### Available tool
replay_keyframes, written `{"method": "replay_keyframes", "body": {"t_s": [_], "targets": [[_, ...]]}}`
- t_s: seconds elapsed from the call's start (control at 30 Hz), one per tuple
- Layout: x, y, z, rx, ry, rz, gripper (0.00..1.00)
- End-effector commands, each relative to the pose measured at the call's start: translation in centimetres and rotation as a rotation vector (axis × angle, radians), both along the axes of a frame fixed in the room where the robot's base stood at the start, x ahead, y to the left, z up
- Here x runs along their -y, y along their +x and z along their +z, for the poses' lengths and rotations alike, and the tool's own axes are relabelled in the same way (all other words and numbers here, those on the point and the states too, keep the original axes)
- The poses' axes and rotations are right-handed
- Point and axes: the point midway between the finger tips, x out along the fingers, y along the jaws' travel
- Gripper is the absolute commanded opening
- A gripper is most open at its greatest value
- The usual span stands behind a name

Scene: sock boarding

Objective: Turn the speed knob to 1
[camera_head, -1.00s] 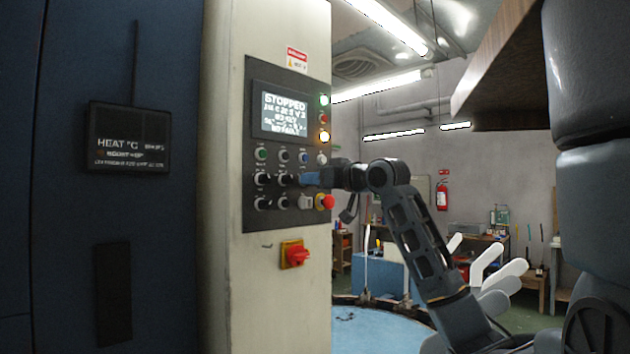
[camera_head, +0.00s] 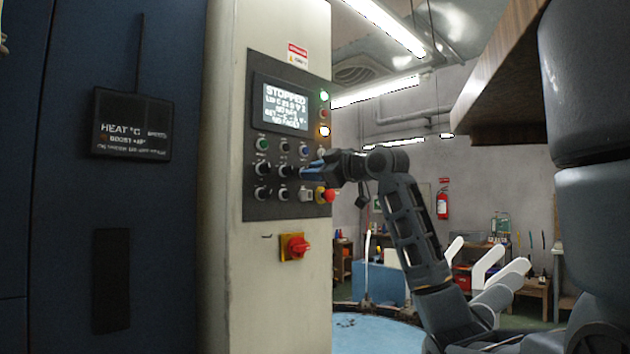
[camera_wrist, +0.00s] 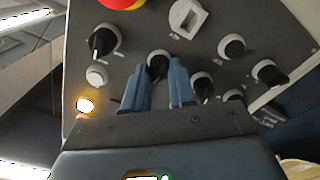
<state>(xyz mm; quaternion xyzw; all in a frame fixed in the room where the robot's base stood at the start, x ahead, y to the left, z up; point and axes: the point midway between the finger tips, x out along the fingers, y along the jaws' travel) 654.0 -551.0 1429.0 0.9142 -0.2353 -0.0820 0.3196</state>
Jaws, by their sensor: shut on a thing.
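The control panel (camera_head: 257,205) on the pale machine column carries several black knobs, buttons and a lit screen (camera_head: 284,105) reading STOPPED. My gripper (camera_head: 305,172) reaches in from the right at the middle row of knobs. In the wrist view my two blue fingers (camera_wrist: 160,78) stand on either side of a black knob (camera_wrist: 157,62), closed around it.
A red emergency button (camera_head: 329,196) sits right below my gripper; it shows in the wrist view (camera_wrist: 120,3). Other knobs (camera_wrist: 202,85) are close beside the fingers. A red-yellow switch (camera_head: 295,246) is below the panel. A blue round surface (camera_head: 375,335) lies lower right.

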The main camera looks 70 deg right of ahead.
Motion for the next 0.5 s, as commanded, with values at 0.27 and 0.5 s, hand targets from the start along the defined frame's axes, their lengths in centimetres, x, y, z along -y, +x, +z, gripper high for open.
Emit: {"method": "replay_keyframes", "body": {"t_s": [0.27, 0.5], "targets": [[-0.05, 0.06, -0.43, -0.129, -0.229, 0.001, 0.00], [-0.08, 0.06, -0.42, -0.238, -0.427, 0.001, 0.00]]}}
